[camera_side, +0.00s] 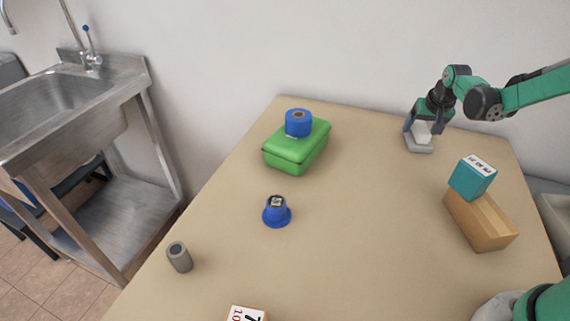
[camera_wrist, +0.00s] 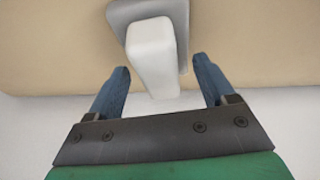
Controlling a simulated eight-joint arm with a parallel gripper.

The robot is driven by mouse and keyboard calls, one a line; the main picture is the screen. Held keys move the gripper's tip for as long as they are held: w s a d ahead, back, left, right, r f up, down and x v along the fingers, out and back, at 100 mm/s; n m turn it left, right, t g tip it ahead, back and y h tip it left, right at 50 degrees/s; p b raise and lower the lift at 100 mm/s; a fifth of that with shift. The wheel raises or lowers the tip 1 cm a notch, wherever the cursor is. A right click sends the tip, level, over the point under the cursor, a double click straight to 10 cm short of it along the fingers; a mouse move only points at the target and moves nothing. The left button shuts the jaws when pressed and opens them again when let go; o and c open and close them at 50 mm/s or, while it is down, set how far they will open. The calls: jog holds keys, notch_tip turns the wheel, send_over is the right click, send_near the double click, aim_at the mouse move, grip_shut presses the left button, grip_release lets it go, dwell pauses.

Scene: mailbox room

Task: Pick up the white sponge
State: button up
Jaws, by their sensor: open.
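The white sponge (camera_side: 422,133) stands on a grey base (camera_side: 420,148) near the back right of the table. In the wrist view the white sponge (camera_wrist: 152,55) is a pale upright block, with the grey base (camera_wrist: 180,15) behind it. My gripper (camera_side: 424,122) is at the sponge in the side view. In the wrist view the open blue fingers of my gripper (camera_wrist: 160,80) are on either side of the sponge's near end, with gaps on both sides. I cannot tell how deep the sponge sits between them.
A green box (camera_side: 295,150) with a blue roll (camera_side: 298,122) on top stands at the back left. A teal box (camera_side: 472,177) rests on a wooden block (camera_side: 480,222) at the right. A blue cup-like piece (camera_side: 277,212) and a grey cylinder (camera_side: 179,257) stand nearer. The table's middle is clear.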

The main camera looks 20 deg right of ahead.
grip_shut()
